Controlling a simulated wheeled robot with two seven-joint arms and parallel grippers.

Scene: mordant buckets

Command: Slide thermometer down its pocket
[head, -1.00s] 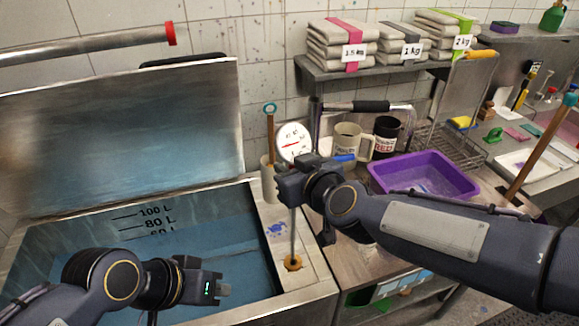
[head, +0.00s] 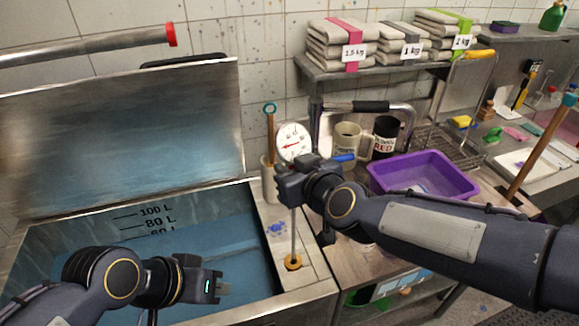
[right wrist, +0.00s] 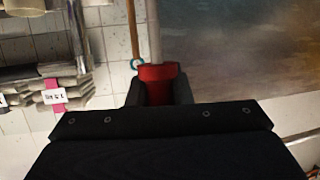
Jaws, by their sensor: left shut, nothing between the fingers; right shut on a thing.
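The thermometer (head: 293,142) has a round white dial with a red needle, and its thin stem runs straight down. My right gripper (head: 290,184) is shut on it just below the dial. In the right wrist view, the fingers (right wrist: 158,88) close around its red collar (right wrist: 158,73). The stem's lower end meets a brass ring (head: 293,262), the pocket's mouth, on the tank's rim. How deep the tip sits is hidden. My left gripper (head: 222,288) is shut and empty over the tank, left of the ring.
The tank (head: 318,290) holds blue water, with its lid raised behind. A pale tube (head: 267,180) holding a teal-ringed stick stands close behind the stem. Mugs (head: 347,140) and a purple tub (head: 425,172) are to the right, beyond my right arm.

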